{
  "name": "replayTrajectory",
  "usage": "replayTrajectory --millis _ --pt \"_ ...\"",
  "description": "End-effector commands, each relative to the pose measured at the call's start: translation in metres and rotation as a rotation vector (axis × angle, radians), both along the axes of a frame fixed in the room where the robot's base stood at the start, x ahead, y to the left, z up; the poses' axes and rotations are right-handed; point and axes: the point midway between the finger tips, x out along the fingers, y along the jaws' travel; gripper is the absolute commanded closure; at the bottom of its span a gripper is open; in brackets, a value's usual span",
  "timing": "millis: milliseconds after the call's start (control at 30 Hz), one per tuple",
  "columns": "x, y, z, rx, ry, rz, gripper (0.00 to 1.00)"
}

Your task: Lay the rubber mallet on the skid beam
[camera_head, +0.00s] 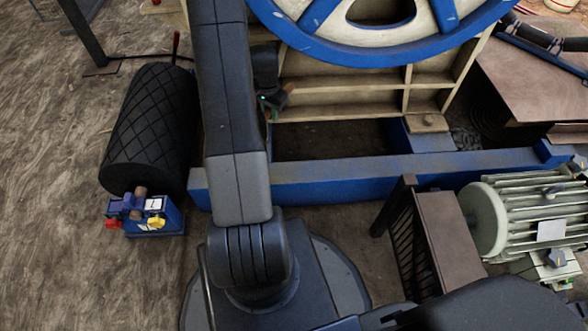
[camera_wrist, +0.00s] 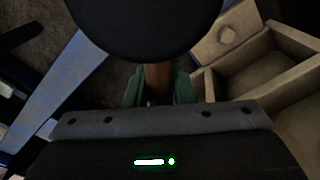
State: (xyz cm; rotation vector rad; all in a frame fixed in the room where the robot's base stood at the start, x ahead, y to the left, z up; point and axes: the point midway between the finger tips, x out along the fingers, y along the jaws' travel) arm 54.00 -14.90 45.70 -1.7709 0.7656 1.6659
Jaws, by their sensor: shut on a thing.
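My gripper (camera_wrist: 158,88) is shut on the wooden handle of the rubber mallet (camera_wrist: 145,22). In the wrist view the mallet's round black head fills the top centre, with its brown handle between my green fingers. In the head view my gripper (camera_head: 274,102) shows small beside my arm, in front of the cream frame; the mallet's head cannot be made out there. The blue skid beam (camera_head: 400,174) runs across the middle of the head view, nearer than my gripper, partly hidden behind my arm. A blue beam also shows at left in the wrist view (camera_wrist: 62,90).
A cream and blue flywheel (camera_head: 385,50) stands above the ribbed cream frame (camera_head: 340,95). A grey motor (camera_head: 530,215) and a brown slatted guard (camera_head: 440,240) stand at right. The beam's visible middle top is bare.

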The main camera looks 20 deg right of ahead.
Motion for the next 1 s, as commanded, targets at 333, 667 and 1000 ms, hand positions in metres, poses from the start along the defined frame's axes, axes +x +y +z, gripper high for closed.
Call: replayTrajectory --millis 333,667,1000 --pt "-0.075 -0.116 -0.089 0.032 0.037 -0.754 1.0" --pt "-0.1 -0.139 -0.137 0.038 0.044 -0.952 1.0" --pt "-0.098 -0.138 -0.177 0.038 0.041 -0.948 1.0"
